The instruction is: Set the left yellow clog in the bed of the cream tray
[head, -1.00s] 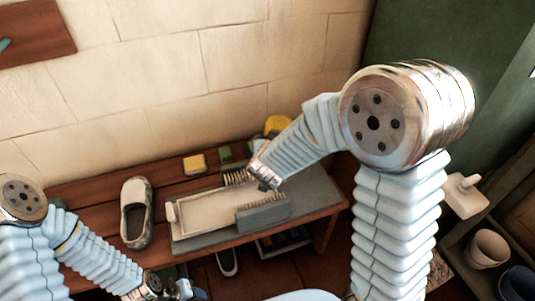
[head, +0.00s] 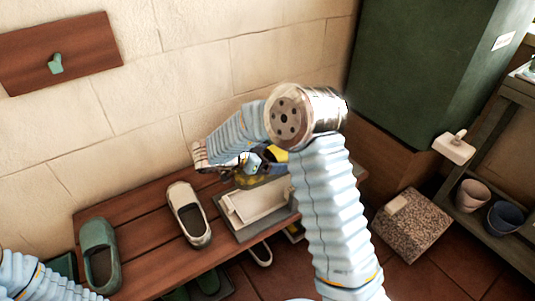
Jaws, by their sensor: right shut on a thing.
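The cream tray (head: 262,208) lies on the bench, partly covered by my right arm. My right gripper (head: 257,160) is above the tray's back edge, shut on a yellow clog (head: 276,154). The arm's elbow and links hide much of the clog, and its facing is hard to make out. The clog appears above the tray bed, apart from it. Part of my left arm shows at the lower left corner; its gripper is out of view.
A cream clog (head: 188,214) and a green clog (head: 98,256) stand on the wooden bench (head: 150,225) left of the tray. Other shoes are under the bench. A green peg (head: 56,65) is on the wall board. A shelf with pots (head: 473,195) stands at right.

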